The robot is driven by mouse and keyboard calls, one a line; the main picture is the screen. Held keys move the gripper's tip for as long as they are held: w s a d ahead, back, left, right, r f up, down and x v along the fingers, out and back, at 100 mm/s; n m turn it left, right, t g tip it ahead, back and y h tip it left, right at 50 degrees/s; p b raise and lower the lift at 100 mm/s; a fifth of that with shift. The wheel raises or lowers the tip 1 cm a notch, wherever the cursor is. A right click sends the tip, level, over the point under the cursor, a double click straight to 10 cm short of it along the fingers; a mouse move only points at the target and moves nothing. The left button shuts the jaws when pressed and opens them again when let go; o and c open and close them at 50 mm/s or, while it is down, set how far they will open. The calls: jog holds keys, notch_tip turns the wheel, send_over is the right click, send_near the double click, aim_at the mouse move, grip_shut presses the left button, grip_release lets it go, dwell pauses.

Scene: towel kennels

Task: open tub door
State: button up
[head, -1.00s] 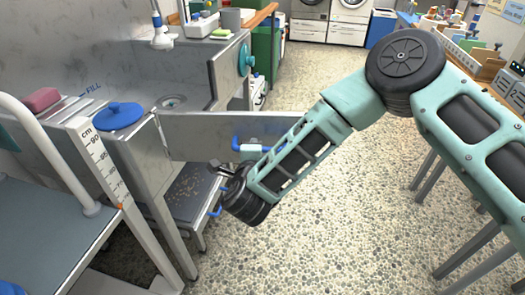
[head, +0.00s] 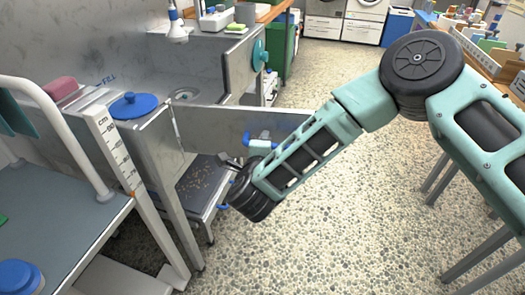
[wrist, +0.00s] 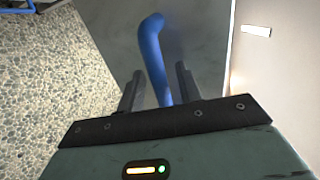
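The tub door (head: 215,127) is a grey metal panel standing swung out from the tub front (head: 160,150) in the head view. It carries blue handle parts (head: 262,138), partly covered by my wrist. In the wrist view the bent blue handle (wrist: 152,45) runs down between the two dark fingers of my gripper (wrist: 159,72). A gap shows on both sides of the handle, so the gripper looks open around it. In the head view the gripper (head: 229,161) is small beside the door, and its contact with the handle is hidden.
A step stool (head: 203,185) with a speckled top stands below the door. A table with a white rail (head: 60,120) and a measuring post (head: 118,150) are at left. A blue lid (head: 130,105) sits on the tub edge. Pebbled floor (head: 330,220) is open at right.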

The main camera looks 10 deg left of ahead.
jog(key=v, duration=1.7)
jog(key=shift+s+b, duration=0.2)
jog(key=shift+b, duration=0.1)
jog(key=s+a+r+n+g+y+p, duration=0.1)
jog(key=a+r+n+g+y+p, duration=0.15)
jog(key=r+n+g+y, duration=0.35)
jog(key=s+a+r+n+g+y+p, duration=0.1)
jog(key=r+n+g+y+p, duration=0.2)
jog(key=n, duration=0.5)
jog(key=s+d+r+n+g+h+p, duration=0.1)
jog(key=s+d+r+n+g+h, duration=0.1)
jog(key=d, duration=0.6)
jog(key=s+d+r+n+g+h+p, duration=0.2)
jog(key=s+d+r+n+h, duration=0.1)
jog(key=d, duration=0.5)
jog(key=s+d+r+n+g+h+p, duration=0.2)
jog(key=s+d+r+n+h, duration=0.1)
jog(key=s+d+n, duration=0.3)
jog(key=shift+s+d+r+n+g, duration=0.3)
jog(key=shift+s+d+r, duration=0.4)
jog(key=shift+d, duration=0.5)
